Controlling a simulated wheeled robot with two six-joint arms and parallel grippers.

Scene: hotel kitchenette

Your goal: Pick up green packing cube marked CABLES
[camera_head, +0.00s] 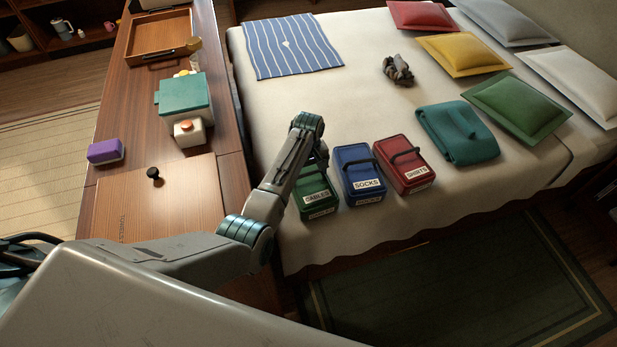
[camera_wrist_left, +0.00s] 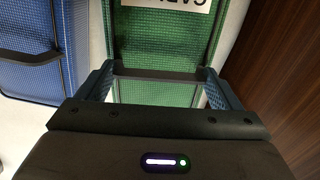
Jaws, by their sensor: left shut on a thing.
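The green packing cube (camera_head: 318,190) with a white CABLES label lies on the near edge of the bed, at the left end of a row of three. My left arm reaches over it and hides part of its top. In the left wrist view the green cube (camera_wrist_left: 157,45) fills the middle, its label cut off at the top. My left gripper (camera_wrist_left: 157,86) is shut on the cube's dark handle (camera_wrist_left: 155,74), with a finger at each side. The cube looks to rest on the bed. My right gripper is not in view.
The blue SOCKS cube (camera_head: 358,168) stands close beside the green one, then the red SHIRTS cube (camera_head: 402,160). A folded teal towel (camera_head: 458,133) lies to the right. The wooden desk (camera_head: 228,130) runs along the left, holding a teal box (camera_head: 184,103). The bed's middle is mostly clear.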

